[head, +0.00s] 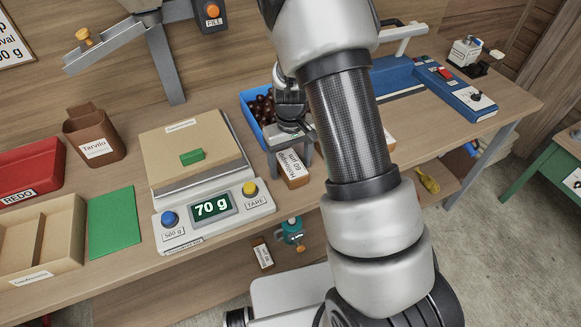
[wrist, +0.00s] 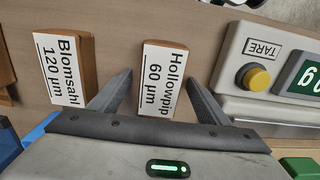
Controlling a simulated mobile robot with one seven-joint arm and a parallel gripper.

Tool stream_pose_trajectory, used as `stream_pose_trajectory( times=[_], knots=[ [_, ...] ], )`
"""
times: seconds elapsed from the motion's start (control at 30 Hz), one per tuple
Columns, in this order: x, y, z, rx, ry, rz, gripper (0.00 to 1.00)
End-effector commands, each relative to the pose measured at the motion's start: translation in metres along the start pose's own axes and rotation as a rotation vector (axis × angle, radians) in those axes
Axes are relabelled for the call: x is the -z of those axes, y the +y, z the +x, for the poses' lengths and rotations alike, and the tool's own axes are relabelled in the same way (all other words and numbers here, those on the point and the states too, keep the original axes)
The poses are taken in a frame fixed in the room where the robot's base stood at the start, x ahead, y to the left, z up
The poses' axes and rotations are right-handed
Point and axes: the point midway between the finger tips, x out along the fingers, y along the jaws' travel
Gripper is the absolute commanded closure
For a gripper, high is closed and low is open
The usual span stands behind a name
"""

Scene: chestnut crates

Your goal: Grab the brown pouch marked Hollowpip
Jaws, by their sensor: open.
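A small brown block-like thing with a white label reading "Hollowpip 60 µm" (wrist: 166,62) lies on the bench; in the head view it is by the scale (head: 294,169). Its shape does not look like a pouch. My gripper (wrist: 160,76) is open and empty. Its fingers stand on either side of the Hollowpip thing, with gaps on both sides. In the head view my gripper (head: 290,150) is just over it.
A similar block labelled "Blomsahl 120 µm" (wrist: 62,70) lies left of my gripper in the wrist view. The scale (head: 213,207) reads 70 g and holds a tan tray with a green piece. A blue bin (head: 247,98) of brown balls stands behind my gripper.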

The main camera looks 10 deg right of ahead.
Motion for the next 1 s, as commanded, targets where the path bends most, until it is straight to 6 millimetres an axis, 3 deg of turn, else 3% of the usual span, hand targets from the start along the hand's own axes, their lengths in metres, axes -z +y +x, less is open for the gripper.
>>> stream_pose_trajectory(
  times=[0.2, 0.5, 0.77, 1.0],
  knots=[
    [0.0, 0.0, 0.001, 0.0, 0.001, 0.0, 0.3],
    [0.0, 0.0, 0.0, 0.0, 0.001, 0.0, 0.79],
    [0.001, 0.0, -0.003, 0.0, 0.002, -0.001, 0.79],
    [0.002, 0.0, -0.041, 0.0, 0.007, -0.001, 0.79]
  ],
)
